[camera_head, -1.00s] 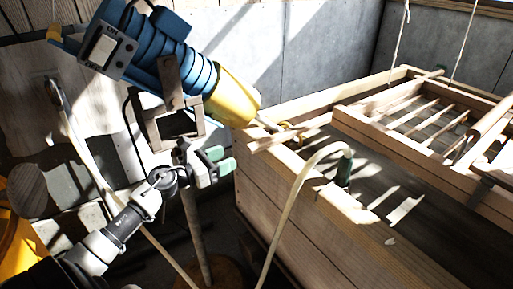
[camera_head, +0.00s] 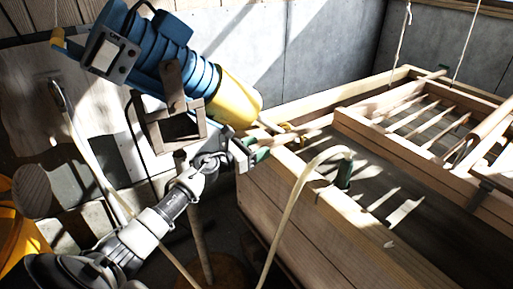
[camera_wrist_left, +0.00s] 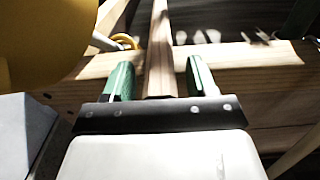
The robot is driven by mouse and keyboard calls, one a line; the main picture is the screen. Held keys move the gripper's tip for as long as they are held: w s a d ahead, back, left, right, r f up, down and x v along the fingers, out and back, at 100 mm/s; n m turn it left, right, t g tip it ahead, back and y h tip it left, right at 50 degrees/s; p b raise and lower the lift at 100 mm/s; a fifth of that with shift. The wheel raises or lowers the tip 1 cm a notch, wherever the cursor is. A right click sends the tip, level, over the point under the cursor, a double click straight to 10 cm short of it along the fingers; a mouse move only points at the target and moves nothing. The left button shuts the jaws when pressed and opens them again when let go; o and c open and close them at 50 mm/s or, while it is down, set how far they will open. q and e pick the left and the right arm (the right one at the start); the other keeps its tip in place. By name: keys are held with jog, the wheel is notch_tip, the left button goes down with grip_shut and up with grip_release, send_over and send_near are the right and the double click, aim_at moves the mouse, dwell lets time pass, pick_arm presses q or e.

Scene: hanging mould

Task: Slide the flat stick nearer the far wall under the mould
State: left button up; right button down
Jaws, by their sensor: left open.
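The flat stick (camera_head: 296,137) lies across the near-left rim of the wooden vat, pointing inward toward the mould (camera_head: 395,143). The mould is a slatted wooden frame over the vat, with ropes above it. My left gripper (camera_head: 254,154) is at the stick's outer end, just outside the rim, and hides that end in the head view. In the left wrist view the stick (camera_wrist_left: 160,50) runs between the two green fingers (camera_wrist_left: 158,78), with a gap on each side. The gripper is open. My right gripper is not in view.
A blue and yellow machine (camera_head: 235,98) hangs close above my left gripper; its yellow part also shows in the left wrist view (camera_wrist_left: 45,40). A pale hose (camera_head: 290,200) arches over the vat rim (camera_head: 345,215) to a green fitting (camera_head: 344,172). The grey wall (camera_head: 310,50) stands behind.

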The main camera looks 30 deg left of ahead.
pick_arm(q)
grip_shut()
jog(key=s+d+p, duration=0.1)
jog(key=d+p, duration=0.1)
jog(key=d, duration=0.2)
jog(key=s+d+p, duration=0.2)
jog(key=d, duration=0.2)
jog(key=s+d+p, duration=0.2)
jog(key=d+p, duration=0.1)
jog(key=shift+d+r, duration=0.1)
jog(key=shift+d, duration=0.3)
jog(key=shift+f, duration=0.25)
jog(key=shift+d, duration=0.1)
jog(key=shift+c, duration=1.4)
grip_release()
jog(key=shift+o, duration=1.4)
jog(key=shift+d+r, duration=0.1)
